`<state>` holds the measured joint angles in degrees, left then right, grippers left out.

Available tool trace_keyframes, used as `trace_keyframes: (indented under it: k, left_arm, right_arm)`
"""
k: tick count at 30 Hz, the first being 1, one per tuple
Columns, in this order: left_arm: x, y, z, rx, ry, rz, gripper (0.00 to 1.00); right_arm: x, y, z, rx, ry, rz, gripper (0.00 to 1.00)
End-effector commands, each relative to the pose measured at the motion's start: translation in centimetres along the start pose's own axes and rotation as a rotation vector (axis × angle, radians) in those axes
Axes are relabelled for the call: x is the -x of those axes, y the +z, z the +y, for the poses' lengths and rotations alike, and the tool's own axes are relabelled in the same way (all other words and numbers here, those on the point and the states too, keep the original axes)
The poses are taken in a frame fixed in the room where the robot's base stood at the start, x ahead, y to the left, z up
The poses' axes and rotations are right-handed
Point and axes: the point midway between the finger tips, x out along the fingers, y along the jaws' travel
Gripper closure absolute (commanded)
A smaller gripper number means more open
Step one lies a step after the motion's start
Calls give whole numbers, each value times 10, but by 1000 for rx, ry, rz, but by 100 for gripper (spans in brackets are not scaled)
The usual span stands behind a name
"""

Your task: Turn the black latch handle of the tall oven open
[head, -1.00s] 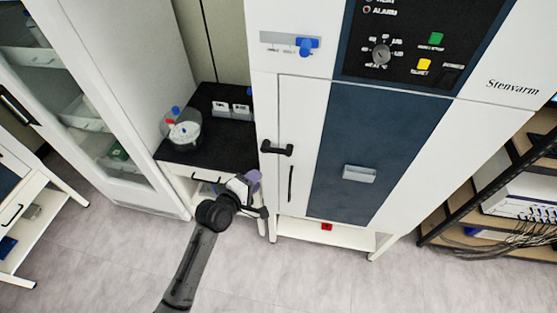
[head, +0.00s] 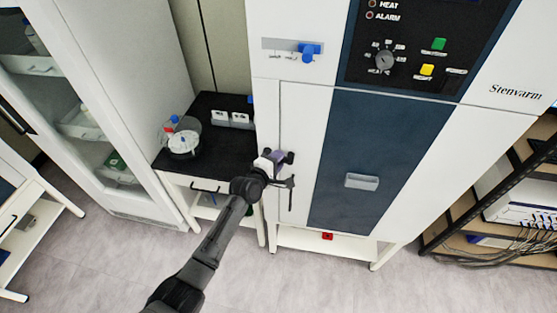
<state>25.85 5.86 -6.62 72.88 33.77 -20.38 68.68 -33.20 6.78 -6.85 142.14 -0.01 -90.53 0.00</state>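The tall oven (head: 262,120) is white with a dark blue panel, and its door is closed. Its black latch handle (head: 289,157) sticks out near the door's left edge. Only its right end shows clearly; the rest is hidden behind my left gripper. My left gripper (head: 281,168) is at the latch handle, with its white and purple body overlapping it in the head view. Whether it touches the handle or how far its fingers are apart cannot be told. My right gripper is not in view.
A dark-topped bench (head: 215,165) with a clear round vessel (head: 183,142) stands left of the oven. A glass-fronted cabinet (head: 150,100) is farther left. A shelf rack (head: 500,195) with cables stands at the right. The floor (head: 330,290) in front is clear.

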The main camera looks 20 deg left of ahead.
Motion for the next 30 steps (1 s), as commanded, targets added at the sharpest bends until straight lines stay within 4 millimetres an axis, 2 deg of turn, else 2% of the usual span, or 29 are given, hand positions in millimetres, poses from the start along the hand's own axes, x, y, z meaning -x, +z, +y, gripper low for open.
trace_keyframes:
  k: [6, 15, 25, 30]
  left_arm:
    - [-8, -1, 0, -1, -1, 1, 66]
    - [-9, -1, 0, -1, -1, 1, 66]
    - [-8, 0, 0, -1, -1, 1, 98]
    - [-8, 0, 0, -1, -1, 1, 100]
  right_arm:
    - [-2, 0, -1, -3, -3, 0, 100]
    - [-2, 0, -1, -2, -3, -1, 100]
    - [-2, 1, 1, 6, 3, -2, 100]
    - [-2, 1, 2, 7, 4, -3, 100]
